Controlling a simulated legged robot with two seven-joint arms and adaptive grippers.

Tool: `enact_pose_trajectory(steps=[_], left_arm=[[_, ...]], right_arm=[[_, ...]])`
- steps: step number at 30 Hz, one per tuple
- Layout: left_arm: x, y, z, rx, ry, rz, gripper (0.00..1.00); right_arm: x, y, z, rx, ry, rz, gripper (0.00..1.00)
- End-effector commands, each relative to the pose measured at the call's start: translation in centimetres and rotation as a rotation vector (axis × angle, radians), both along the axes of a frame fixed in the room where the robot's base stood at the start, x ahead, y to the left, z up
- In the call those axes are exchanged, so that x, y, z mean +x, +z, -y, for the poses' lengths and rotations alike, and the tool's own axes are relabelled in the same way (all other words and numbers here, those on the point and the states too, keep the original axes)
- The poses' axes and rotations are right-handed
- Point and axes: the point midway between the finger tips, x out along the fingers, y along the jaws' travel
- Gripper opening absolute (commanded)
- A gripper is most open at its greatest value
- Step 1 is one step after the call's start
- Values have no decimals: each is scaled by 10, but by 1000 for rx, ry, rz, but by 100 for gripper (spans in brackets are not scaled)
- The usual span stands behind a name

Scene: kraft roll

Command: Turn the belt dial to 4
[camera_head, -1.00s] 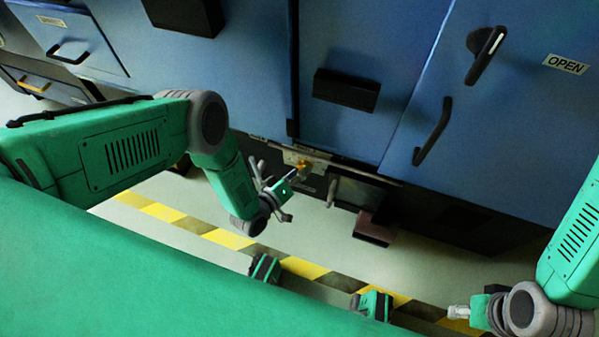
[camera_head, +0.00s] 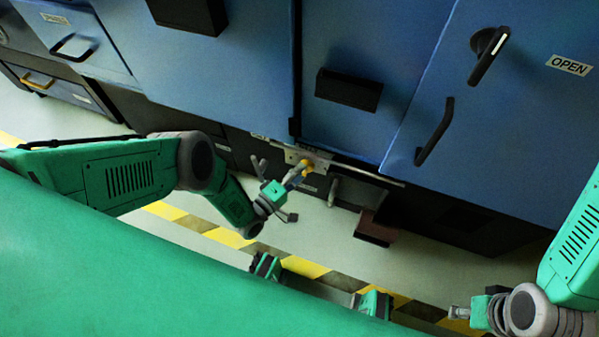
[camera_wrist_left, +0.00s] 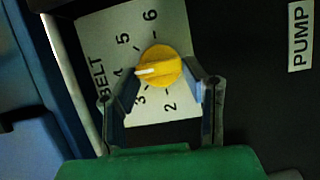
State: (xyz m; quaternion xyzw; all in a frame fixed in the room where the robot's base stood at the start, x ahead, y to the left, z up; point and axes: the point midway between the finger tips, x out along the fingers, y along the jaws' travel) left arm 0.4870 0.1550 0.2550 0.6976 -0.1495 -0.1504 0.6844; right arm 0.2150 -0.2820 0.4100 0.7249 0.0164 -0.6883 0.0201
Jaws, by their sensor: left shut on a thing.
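The yellow belt dial (camera_wrist_left: 160,66) sits on a pale plate (camera_wrist_left: 195,112) marked BELT, with numbers 2 to 6 around it. Its white pointer mark faces left, toward the 4, which is partly hidden by a finger. My left gripper (camera_wrist_left: 160,95) is shut on the dial, with one finger on each side. In the head view, the dial (camera_head: 307,166) is small and low on the blue machine, with my left gripper (camera_head: 298,176) reaching it from the lower left. My right gripper (camera_head: 461,312) is at the lower right, away from the machine; its fingers are too small to judge.
A PUMP label (camera_wrist_left: 300,36) is right of the dial plate. A grey lever (camera_head: 333,191) and a dark red-brown box (camera_head: 376,229) are right of the dial. A black door handle (camera_head: 435,132) and an OPEN label (camera_head: 569,65) are higher up. Yellow-black tape (camera_head: 300,266) marks the floor.

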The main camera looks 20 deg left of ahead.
Motion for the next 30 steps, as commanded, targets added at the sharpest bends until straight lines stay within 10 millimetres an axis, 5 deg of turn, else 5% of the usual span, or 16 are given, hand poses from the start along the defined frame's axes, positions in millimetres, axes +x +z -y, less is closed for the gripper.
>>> enact_pose_trajectory(steps=[15, 16, 17, 30], left_arm=[[-4, -6, -2, -13, 1, -15, 10], [-4, -6, -2, -13, 1, -15, 46], [-4, -5, -2, -13, 1, -15, 56], [-10, -3, -5, -16, 0, -8, 60]], right_arm=[[0, 0, 0, 0, 0, 0, 32], [0, 0, 0, 0, 0, 0, 32], [0, 0, 0, 0, 0, 0, 32], [-1, 0, 0, 0, 0, 2, 32]])
